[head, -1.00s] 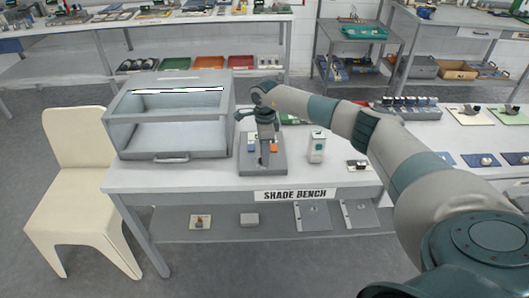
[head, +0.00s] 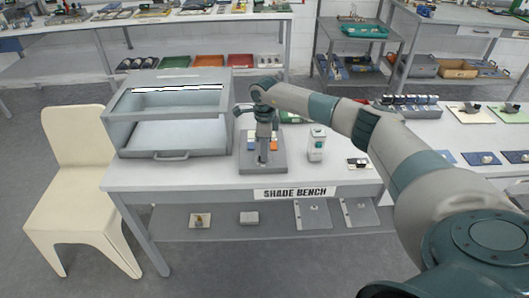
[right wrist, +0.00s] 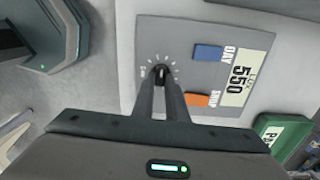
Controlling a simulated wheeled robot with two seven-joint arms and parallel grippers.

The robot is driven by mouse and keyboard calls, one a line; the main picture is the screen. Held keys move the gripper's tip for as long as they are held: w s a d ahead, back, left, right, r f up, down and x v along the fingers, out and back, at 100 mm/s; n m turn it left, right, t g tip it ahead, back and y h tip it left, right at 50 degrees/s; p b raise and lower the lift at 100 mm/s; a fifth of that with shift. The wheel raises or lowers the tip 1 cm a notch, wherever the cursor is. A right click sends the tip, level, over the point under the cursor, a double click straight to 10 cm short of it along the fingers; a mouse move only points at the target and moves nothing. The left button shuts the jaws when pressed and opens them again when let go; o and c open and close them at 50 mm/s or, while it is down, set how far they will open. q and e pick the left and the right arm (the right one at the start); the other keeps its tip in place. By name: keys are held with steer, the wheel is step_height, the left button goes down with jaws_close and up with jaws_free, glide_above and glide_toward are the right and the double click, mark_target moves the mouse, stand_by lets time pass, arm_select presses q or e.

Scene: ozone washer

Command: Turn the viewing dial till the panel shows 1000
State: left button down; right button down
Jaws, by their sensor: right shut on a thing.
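The grey control box (head: 278,168) stands on the bench, and my right gripper (head: 263,160) points down at its front part. In the right wrist view my right gripper (right wrist: 163,85) is shut on the small black dial (right wrist: 161,72), which has a ring of white tick marks around it. The panel (right wrist: 237,78) on the box reads LUX 550. A blue DAY button (right wrist: 208,53) and an orange button (right wrist: 197,100), whose label is partly legible, sit between dial and panel. My left gripper is not in view.
A grey glass-fronted cabinet (head: 168,113) stands left of the box. A small white device (head: 317,144) and a small item on a plate (head: 359,164) are to the right. A cream chair (head: 80,190) is at the left.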

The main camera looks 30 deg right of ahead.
steer(key=shift+m+b, duration=0.3)
steer(key=shift+m, duration=1.3)
steer(key=m, duration=0.3)
steer(key=shift+a+m+b, duration=0.15)
steer(key=shift+m+b, duration=0.15)
steer(key=shift+b, duration=0.1)
steer(key=m, duration=0.4)
steer(key=shift+a+r+m, duration=0.1)
steer(key=shift+m, duration=0.2)
steer(key=m, duration=0.4)
steer(key=shift+a+m, duration=0.1)
steer(key=shift+m, duration=0.2)
steer(key=m, duration=0.2)
steer(key=shift+w+m, duration=0.1)
steer(key=shift+m, duration=0.3)
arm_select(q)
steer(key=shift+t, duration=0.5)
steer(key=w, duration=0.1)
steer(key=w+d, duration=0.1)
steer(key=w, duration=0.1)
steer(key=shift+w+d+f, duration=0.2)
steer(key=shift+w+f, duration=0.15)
arm_select(e)
steer(key=shift+m, duration=0.5)
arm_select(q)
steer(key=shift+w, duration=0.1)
